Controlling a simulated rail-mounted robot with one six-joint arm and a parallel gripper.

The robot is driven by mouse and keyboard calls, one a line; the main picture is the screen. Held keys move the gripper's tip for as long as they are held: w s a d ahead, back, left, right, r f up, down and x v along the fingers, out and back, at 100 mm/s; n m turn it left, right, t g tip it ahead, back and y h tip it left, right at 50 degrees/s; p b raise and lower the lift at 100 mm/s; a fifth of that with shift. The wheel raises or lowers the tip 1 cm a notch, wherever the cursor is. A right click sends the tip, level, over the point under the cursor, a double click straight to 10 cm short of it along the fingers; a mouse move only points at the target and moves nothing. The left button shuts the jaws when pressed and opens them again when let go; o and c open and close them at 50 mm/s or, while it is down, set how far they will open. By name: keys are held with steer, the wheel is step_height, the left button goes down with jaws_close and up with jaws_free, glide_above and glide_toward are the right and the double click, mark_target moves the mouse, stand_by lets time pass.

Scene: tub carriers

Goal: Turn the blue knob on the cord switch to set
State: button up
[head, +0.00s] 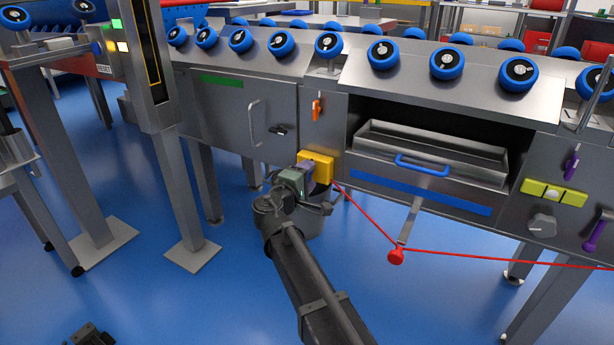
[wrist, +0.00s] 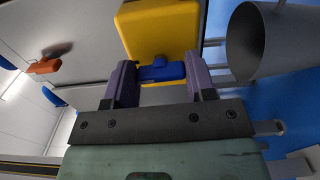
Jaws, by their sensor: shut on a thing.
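The cord switch is a yellow box (head: 322,160) on the front of the grey conveyor frame, with a red cord (head: 366,219) running from it. It also fills the upper middle of the wrist view (wrist: 160,27). The blue knob (wrist: 160,72) sticks out of the box, its bar lying crosswise between the fingers. My gripper (wrist: 160,76) is shut on the knob, one dark purple finger at each end of the bar. In the head view my gripper (head: 311,181) covers most of the knob, and no set mark can be read.
An orange lever (head: 316,109) sits above the switch. A red ball (head: 396,257) hangs on the cord to the right, below an open drawer (head: 430,152) with a blue handle. A grey cylinder (wrist: 246,42) stands close right of the box in the wrist view.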

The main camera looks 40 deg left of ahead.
steer(key=shift+m, duration=0.3)
steer(key=o, duration=0.9)
steer(key=shift+s, duration=0.15)
steer(key=s, duration=0.3)
steer(key=s+d, duration=0.1)
steer(key=s, duration=0.6)
steer(key=shift+s+d, duration=0.2)
steer(key=shift+s, duration=0.1)
